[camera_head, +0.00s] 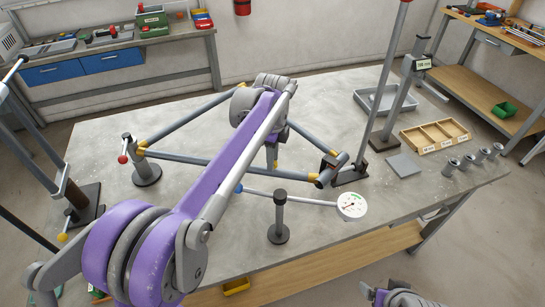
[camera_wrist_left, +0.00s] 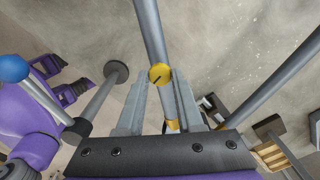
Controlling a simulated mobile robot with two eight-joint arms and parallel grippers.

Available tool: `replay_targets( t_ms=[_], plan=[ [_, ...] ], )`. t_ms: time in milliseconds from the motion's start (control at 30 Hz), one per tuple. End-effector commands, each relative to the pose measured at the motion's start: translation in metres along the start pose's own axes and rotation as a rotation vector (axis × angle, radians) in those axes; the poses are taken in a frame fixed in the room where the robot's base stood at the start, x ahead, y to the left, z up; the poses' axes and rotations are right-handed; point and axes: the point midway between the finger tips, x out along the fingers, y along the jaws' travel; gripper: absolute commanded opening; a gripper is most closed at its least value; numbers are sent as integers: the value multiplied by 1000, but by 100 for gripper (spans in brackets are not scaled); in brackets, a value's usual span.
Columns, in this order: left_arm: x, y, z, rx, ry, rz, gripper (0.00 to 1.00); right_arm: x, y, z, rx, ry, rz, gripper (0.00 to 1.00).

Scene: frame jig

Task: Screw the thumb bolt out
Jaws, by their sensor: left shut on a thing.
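The thumb bolt (camera_wrist_left: 160,74) has a round yellow head with a dark line across it. In the left wrist view it sits between the fingertips of my left gripper (camera_wrist_left: 161,82), which is shut on it. A grey tube of the frame (camera_wrist_left: 150,28) runs past just beyond the bolt. In the head view the frame (camera_head: 185,159) is grey tubes with yellow collars, standing above the table. My left arm crosses it and hides the bolt and fingertips. Part of my right arm (camera_head: 402,297) shows at the bottom edge; its jaw state is unclear.
A rod with a blue ball and round dial gauge (camera_head: 352,205) rests by a short post (camera_head: 279,232). A clamp post (camera_head: 146,172) stands left, a tall stand (camera_head: 352,173) right. A wooden divided tray (camera_head: 436,137) and grey tray (camera_head: 384,101) lie right.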

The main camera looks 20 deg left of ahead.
Motion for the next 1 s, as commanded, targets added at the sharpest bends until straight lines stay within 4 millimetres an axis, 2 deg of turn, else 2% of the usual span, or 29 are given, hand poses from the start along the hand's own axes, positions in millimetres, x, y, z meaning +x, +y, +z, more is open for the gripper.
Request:
replay_targets(
  t_ms=[1000],
  plan=[
    [0, 0, 0, -963, 1, 2, 0, -5, 0, -5, 0, 5, 0, 86]
  ],
)
